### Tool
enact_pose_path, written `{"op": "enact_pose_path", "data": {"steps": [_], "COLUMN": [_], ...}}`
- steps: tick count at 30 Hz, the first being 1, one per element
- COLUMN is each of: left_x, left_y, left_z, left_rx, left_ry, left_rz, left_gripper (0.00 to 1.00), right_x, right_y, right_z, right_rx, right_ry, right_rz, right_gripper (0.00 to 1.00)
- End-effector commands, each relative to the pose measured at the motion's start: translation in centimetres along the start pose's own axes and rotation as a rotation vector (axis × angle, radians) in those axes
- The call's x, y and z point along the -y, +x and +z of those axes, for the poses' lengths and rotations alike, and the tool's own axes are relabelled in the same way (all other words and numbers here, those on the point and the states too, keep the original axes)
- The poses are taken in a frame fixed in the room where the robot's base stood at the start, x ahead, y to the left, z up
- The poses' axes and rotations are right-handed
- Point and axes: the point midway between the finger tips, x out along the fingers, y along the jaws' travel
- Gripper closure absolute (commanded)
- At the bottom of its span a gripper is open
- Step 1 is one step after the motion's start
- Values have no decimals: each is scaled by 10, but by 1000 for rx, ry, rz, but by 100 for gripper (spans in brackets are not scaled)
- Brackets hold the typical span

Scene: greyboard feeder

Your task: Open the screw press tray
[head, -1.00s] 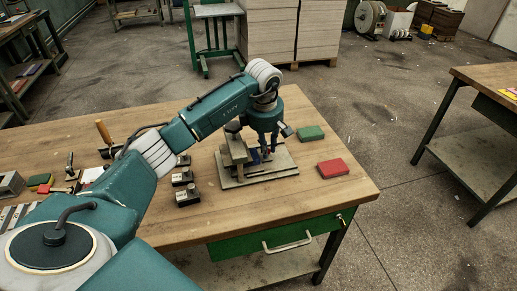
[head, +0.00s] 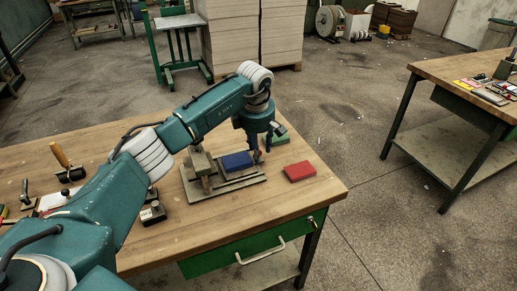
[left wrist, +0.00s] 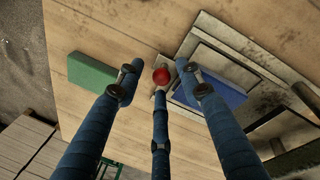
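The screw press stands on a flat grey base plate (head: 198,196) on the wooden bench, with its grey upright frame (head: 201,166) at the left. A blue block (head: 238,160) lies flat on the press, right of the frame; it also shows in the left wrist view (left wrist: 215,92). My left gripper (head: 258,150) hangs at the right end of the press, pointing down. In the left wrist view its fingers (left wrist: 158,78) are spread apart, with a red round knob (left wrist: 161,75) between the fingertips. A gap shows on either side of the knob. My right gripper is in neither view.
A red block (head: 299,171) lies right of the press. A green block (head: 281,139) lies behind the gripper, partly hidden. A wooden-handled roller (head: 66,166) and small tools are at the left. The bench front right of the press is clear.

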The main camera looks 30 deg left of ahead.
Motion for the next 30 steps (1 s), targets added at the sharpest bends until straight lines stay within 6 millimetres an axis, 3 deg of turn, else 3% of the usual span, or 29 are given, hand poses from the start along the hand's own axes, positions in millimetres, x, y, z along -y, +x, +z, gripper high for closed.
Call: {"op": "enact_pose_path", "data": {"steps": [7, 21, 30], "left_x": [-1, -1, 0], "left_y": [-10, -100, -120], "left_z": [0, 0, 0], "left_rx": [0, 0, -1], "left_ry": [0, 1, 0], "left_rz": [2, 3, -1], "left_gripper": [63, 63, 63], "right_x": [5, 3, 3], "right_y": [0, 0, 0], "right_z": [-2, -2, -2], "right_rx": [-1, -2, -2], "right_ry": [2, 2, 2], "right_rz": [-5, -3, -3], "right_gripper": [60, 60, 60]}}
